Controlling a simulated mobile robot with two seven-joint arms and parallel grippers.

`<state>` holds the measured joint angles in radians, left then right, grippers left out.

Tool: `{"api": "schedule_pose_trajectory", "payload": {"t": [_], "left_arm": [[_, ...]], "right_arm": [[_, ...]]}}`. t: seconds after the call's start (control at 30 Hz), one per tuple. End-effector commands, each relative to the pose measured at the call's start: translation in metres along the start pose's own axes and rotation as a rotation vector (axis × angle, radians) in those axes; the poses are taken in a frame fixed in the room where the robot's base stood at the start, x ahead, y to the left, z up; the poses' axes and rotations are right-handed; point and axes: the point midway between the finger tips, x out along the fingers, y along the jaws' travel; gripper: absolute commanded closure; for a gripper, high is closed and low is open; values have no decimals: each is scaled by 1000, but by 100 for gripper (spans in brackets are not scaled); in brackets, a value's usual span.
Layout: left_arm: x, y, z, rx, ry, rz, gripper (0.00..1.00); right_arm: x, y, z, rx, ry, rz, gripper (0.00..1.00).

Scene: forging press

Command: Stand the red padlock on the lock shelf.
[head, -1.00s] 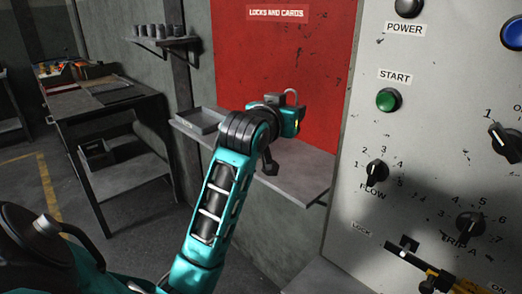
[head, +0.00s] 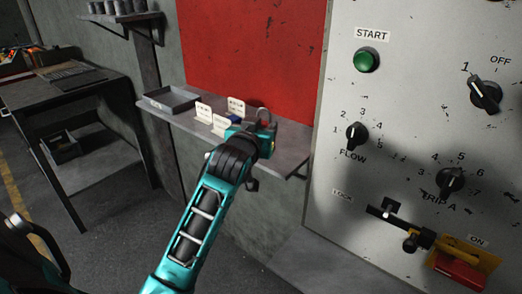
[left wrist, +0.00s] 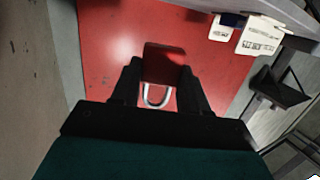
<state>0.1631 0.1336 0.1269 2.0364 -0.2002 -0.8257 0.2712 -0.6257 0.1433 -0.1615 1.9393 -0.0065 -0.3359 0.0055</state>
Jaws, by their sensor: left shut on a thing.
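My left gripper (head: 265,130) is at the lock shelf (head: 292,147), over its right half and in front of the red back panel. It is shut on the red padlock, whose grey shackle (head: 263,109) shows above the fingers in the head view; the body is mostly hidden there. In the left wrist view the dark red padlock body (left wrist: 166,62) sits between the two black fingers, with the pale shackle (left wrist: 157,96) on the near side. I cannot tell whether the padlock touches the shelf. My right gripper is not in view.
Several white cards (head: 203,110) stand on the shelf left of my gripper, with a blue item (head: 236,119) beside them. A grey tray (head: 171,99) is at the shelf's left end. The control panel (head: 405,100) rises close on the right. The shelf's right end is clear.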

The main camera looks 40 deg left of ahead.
Motion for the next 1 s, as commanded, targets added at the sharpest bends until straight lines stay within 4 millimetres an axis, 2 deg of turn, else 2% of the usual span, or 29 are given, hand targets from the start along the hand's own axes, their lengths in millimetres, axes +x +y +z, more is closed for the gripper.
{"api": "schedule_pose_trajectory", "payload": {"t": [0.17, 0.3, 0.4, 0.83, 0.87, 1.0], "left_arm": [[3, 0, 16, 0, -1, -1, 89], [6, 0, 39, -1, -3, -1, 89], [8, 0, 49, 0, 0, -1, 89], [8, 0, 55, -1, 2, 0, 89], [8, 0, 55, 0, 1, -1, 54], [8, 0, 54, 0, 1, -1, 40]], "right_arm": [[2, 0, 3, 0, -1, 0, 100], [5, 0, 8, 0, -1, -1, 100], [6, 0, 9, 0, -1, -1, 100], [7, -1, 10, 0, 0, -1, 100], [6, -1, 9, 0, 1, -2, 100], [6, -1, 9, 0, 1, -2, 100]]}}
